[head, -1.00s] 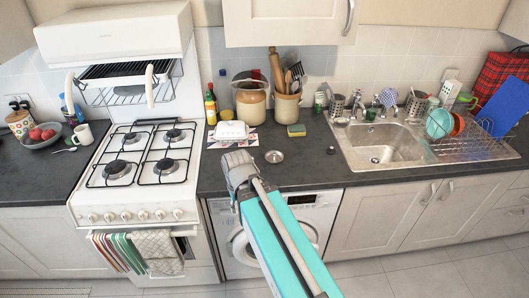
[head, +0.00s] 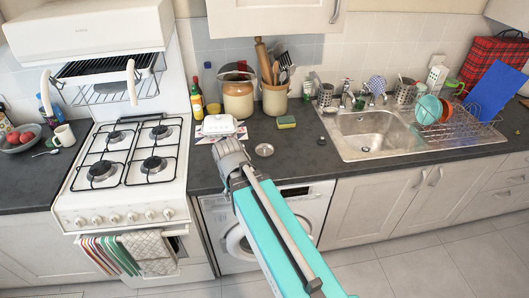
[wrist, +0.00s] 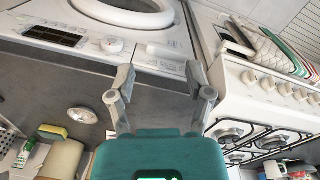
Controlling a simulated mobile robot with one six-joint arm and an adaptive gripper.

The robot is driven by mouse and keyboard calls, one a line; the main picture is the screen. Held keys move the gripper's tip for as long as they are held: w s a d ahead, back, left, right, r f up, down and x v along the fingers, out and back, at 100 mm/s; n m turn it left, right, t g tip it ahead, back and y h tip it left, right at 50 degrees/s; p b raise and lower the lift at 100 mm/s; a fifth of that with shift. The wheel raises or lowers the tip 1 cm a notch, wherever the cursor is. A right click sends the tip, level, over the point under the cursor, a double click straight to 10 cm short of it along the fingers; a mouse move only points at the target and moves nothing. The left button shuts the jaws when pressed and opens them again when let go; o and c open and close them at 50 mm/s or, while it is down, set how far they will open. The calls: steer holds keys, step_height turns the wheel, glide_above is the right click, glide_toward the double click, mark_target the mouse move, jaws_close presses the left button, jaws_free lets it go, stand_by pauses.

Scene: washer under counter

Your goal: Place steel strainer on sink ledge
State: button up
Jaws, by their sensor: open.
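The steel strainer (head: 264,150) is a small round metal disc lying on the dark worktop, left of the sink. It also shows in the wrist view (wrist: 82,115), to the left of the fingers. My gripper (head: 232,158) is just left of the strainer in the head view, over the worktop's front part, apart from it. In the wrist view my gripper (wrist: 158,88) has its two fingers spread with nothing between them. The sink ledge (head: 345,153) is the steel rim around the basin (head: 375,138).
A white butter dish (head: 219,125) and a sponge (head: 286,122) lie behind the strainer. Crocks of utensils (head: 275,98) stand at the wall. A small dark round thing (head: 321,141) sits by the sink's left edge. The gas hob (head: 130,155) is at left; a dish rack (head: 460,120) is at right.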

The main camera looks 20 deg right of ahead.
steer(key=w+d+f+n+h+b, duration=0.1)
steer(key=w+d+n+h+b, duration=0.1)
steer(key=w+n, duration=0.1)
steer(key=w+d+f+n+h+b, duration=0.2)
steer(key=w+n+b, duration=0.1)
steer(key=w, duration=0.2)
steer(key=w+d+f+n+h+b, duration=0.2)
steer(key=w+d+n+b, duration=0.1)
steer(key=w, duration=0.1)
steer(key=shift+w, duration=0.1)
steer(key=w+d+n+h+b, duration=0.1)
steer(key=w+n+h+b, duration=0.1)
steer(key=w, duration=0.1)
steer(key=w+n+t+h+b, duration=0.1)
steer(key=w+n+h+b, duration=0.1)
steer(key=w+n, duration=0.1)
steer(key=w+d+n+h+b, duration=0.1)
steer(key=w+n+h+b, duration=0.1)
steer(key=w+n, duration=0.1)
steer(key=shift+w+d+r, duration=0.35)
steer(key=shift+w, duration=0.3)
steer(key=shift+w+r+n+h+b, duration=0.35)
steer(key=shift+w+n+h, duration=0.25)
steer(key=shift+n, duration=0.2)
steer(key=shift+d, duration=0.15)
steer(key=b, duration=0.3)
glide_toward(264, 147)
steer(key=x, duration=0.4)
steer(key=shift+d+f, duration=0.2)
steer(key=shift+d, duration=0.45)
